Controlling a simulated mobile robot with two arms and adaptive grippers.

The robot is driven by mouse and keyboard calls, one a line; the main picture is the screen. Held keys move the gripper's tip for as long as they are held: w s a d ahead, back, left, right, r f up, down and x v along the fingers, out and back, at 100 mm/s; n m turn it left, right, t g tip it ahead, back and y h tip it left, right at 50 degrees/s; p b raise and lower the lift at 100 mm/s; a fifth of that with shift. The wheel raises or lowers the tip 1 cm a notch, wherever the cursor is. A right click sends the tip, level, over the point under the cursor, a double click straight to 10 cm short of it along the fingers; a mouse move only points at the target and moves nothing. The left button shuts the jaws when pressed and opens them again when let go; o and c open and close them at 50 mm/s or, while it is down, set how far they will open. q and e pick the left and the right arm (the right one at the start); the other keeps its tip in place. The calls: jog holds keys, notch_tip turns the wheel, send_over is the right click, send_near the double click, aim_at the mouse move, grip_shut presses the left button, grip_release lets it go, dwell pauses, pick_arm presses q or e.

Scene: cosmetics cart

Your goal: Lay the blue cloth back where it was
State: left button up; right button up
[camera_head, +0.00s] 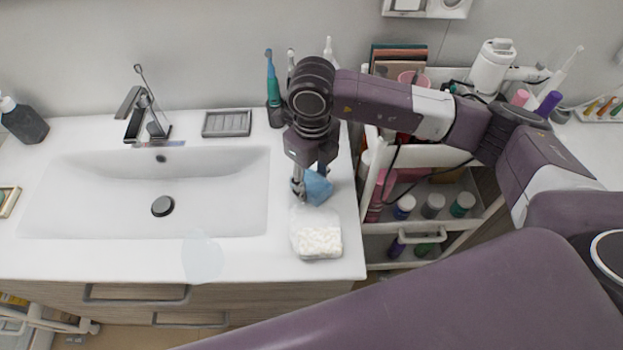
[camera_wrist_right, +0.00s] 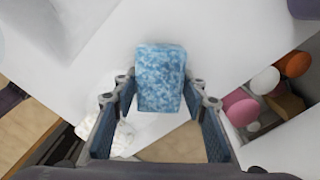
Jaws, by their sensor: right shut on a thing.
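The blue cloth (camera_head: 318,187) is a small, light blue, mottled, block-like piece. In the right wrist view the cloth (camera_wrist_right: 160,72) sits between the two fingertips. My right gripper (camera_head: 306,190) is shut on it and points down over the white counter, right of the sink basin. In the wrist view the right gripper (camera_wrist_right: 160,92) has a finger at either side of the cloth. I cannot tell whether the cloth touches the counter. A faint pale round patch (camera_head: 201,258) shows on the counter's front edge. My left gripper is out of view.
A clear pack of white pieces (camera_head: 317,238) lies just in front of my right gripper. The sink basin (camera_head: 90,195) is to the left. A grey soap dish (camera_head: 227,123) and blue toothbrush (camera_head: 272,80) stand behind. A loaded cart (camera_head: 435,232) is right of the counter.

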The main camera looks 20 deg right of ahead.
jog(key=shift+f, duration=0.35)
jog(key=shift+f+b, duration=0.2)
jog(key=shift+b, duration=0.1)
jog(key=o, duration=1)
jog(key=shift+r, duration=0.1)
